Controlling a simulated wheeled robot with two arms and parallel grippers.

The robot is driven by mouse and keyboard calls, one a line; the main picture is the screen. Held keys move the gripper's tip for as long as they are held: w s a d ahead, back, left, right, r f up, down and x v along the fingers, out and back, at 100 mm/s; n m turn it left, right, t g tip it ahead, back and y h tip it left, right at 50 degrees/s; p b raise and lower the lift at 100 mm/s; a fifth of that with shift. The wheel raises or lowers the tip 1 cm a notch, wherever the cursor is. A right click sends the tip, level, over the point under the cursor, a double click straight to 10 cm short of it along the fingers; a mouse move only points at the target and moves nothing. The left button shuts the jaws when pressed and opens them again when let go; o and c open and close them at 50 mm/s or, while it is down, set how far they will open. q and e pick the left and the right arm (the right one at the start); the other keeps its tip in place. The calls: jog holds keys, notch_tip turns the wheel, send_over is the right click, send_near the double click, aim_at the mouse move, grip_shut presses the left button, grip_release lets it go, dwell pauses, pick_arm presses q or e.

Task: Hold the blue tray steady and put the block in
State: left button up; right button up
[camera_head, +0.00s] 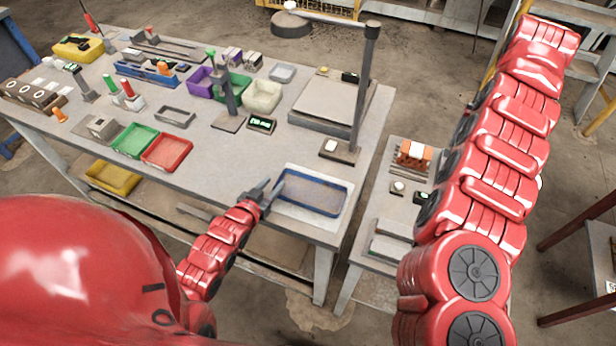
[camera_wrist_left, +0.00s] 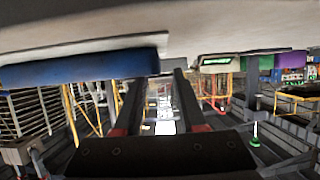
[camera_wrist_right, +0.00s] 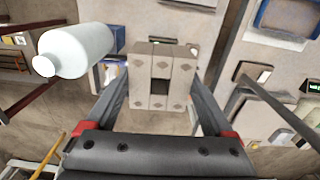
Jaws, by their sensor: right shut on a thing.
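The blue tray (camera_head: 325,208) lies at the front right corner of the workbench, on a white sheet. Its blue side also shows in the left wrist view (camera_wrist_left: 80,70). My left gripper (camera_head: 268,192) is at the tray's left end; its fingers (camera_wrist_left: 160,75) stand apart with a gap between the tips. I cannot tell whether it touches the rim. In the right wrist view my right gripper (camera_wrist_right: 160,90) is shut on the grey hollow block (camera_wrist_right: 160,52), whose square opening faces the camera. My right gripper and this block do not show in the head view.
A post on a base (camera_head: 340,150) and a grey flat platform (camera_head: 330,100) stand behind the tray. A side table (camera_head: 385,205) with small items is to its right. In the right wrist view a white bottle (camera_wrist_right: 80,48) is left of the block.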

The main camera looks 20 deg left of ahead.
aim_at(278, 179)
pick_arm(q)
jog(key=shift+x, duration=1.95)
grip_shut()
